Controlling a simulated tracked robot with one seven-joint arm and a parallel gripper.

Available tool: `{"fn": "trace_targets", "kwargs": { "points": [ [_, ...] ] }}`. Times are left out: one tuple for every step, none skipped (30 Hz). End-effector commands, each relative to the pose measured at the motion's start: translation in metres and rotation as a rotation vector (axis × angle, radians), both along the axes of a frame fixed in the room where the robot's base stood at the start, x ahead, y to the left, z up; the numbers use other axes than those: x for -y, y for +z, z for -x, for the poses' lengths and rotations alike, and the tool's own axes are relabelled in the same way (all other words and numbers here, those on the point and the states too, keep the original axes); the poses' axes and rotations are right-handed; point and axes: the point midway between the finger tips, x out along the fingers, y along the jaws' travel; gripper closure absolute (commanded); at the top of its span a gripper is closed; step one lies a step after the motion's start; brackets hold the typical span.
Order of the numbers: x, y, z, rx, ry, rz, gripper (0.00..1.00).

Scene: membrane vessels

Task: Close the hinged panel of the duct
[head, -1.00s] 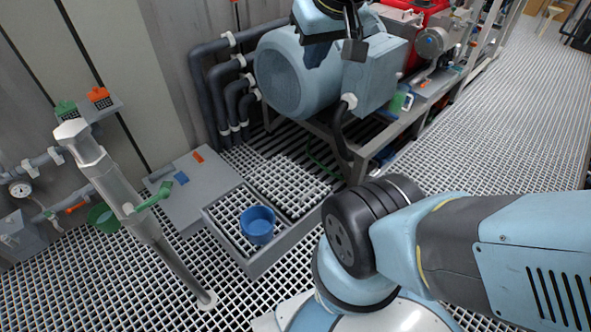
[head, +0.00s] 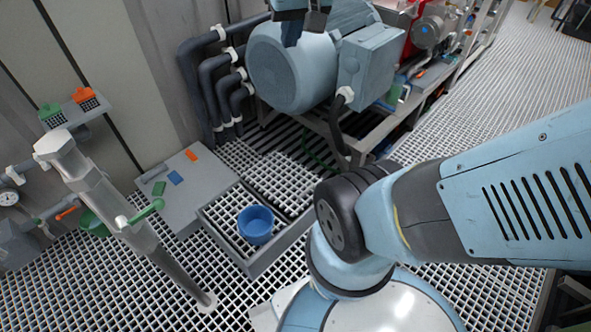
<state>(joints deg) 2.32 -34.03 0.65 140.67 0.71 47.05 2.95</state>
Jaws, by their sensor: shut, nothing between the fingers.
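The duct (head: 283,245) looks to be the low grey rectangular frame on the floor grating, open on top, with a blue cup (head: 255,225) inside it. A flat grey panel (head: 205,195) lies along its left side; I take it for the hinged panel, but the hinge itself is too small to make out. Small orange, blue and green pieces show on the panel. My gripper (head: 303,22) is at the top edge, in front of the large blue motor in the picture, and partly cut off. It is shut and empty, well apart from the panel.
A grey post (head: 110,195) with a green lever (head: 147,211) stands left of the panel. The blue motor (head: 290,70) and dark pipes (head: 210,85) are behind the duct. A small shelf (head: 85,108) is on the wall. Bare grating (head: 470,95) lies at the right.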

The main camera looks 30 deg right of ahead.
Motion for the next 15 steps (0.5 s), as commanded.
{"fn": "trace_targets", "kwargs": {
  "points": [
    [0.003,-0.006,-0.015,-0.015,-0.02,-0.007,1.0],
    [0.004,-0.009,-0.022,-0.021,-0.032,-0.012,1.0],
    [0.006,-0.012,-0.033,-0.026,-0.049,-0.018,1.0],
    [0.008,-0.015,-0.041,-0.031,-0.06,-0.023,1.0],
    [0.01,-0.019,-0.049,-0.036,-0.073,-0.027,1.0],
    [0.012,-0.024,-0.06,-0.043,-0.089,-0.034,1.0],
    [0.014,-0.028,-0.068,-0.048,-0.1,-0.037,1.0],
    [0.016,-0.032,-0.076,-0.051,-0.113,-0.042,1.0],
    [0.019,-0.038,-0.086,-0.058,-0.13,-0.048,1.0],
    [0.021,-0.043,-0.093,-0.062,-0.142,-0.054,1.0],
    [0.023,-0.048,-0.101,-0.068,-0.154,-0.058,1.0],
    [0.027,-0.055,-0.111,-0.073,-0.171,-0.065,1.0],
    [0.029,-0.06,-0.119,-0.079,-0.184,-0.07,1.0],
    [0.032,-0.066,-0.126,-0.083,-0.197,-0.075,1.0],
    [0.035,-0.074,-0.135,-0.09,-0.213,-0.082,1.0]
  ]
}}
